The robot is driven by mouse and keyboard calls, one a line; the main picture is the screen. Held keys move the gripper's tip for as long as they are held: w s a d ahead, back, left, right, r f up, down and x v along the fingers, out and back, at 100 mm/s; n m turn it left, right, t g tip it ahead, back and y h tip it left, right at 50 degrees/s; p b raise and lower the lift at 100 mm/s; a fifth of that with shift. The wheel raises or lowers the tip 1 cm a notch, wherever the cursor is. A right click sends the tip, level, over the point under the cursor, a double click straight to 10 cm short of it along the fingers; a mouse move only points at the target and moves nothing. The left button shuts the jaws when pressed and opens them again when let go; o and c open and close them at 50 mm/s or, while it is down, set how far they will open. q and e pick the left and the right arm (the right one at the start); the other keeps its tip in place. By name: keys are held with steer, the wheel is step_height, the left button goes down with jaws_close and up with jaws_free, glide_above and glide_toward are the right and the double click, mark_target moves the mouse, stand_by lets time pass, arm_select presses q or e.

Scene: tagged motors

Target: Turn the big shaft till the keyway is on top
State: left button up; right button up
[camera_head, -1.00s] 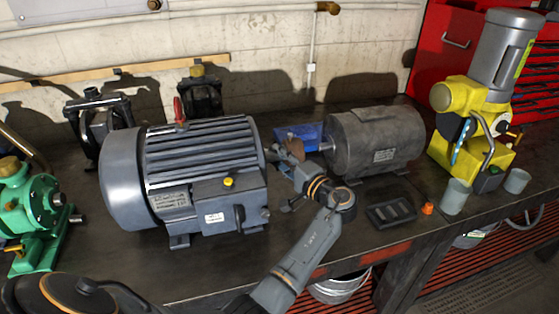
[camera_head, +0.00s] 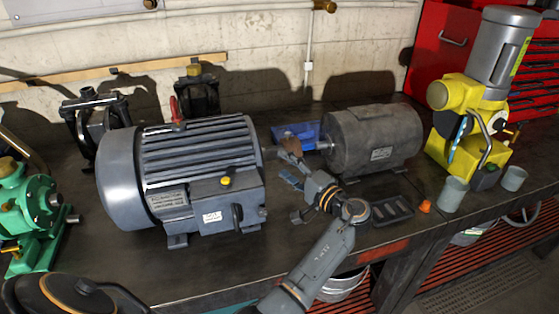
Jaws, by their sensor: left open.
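The big grey finned motor (camera_head: 205,175) lies on the bench at left of centre. Its big shaft (camera_head: 270,153) sticks out from its right end. The shaft is small in view, and I cannot tell where its keyway faces. My right gripper is not in view.
A dark grey motor (camera_head: 375,140) stands to the right, with a blue tray (camera_head: 298,134) and a brown object (camera_head: 291,146) beside it. A black tray (camera_head: 390,210), an orange piece (camera_head: 425,206) and grey cups (camera_head: 453,193) lie near the front edge. A yellow machine (camera_head: 470,110) stands far right.

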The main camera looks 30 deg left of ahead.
arm_select(q)
steer(key=v, duration=0.3)
stand_by(0.5)
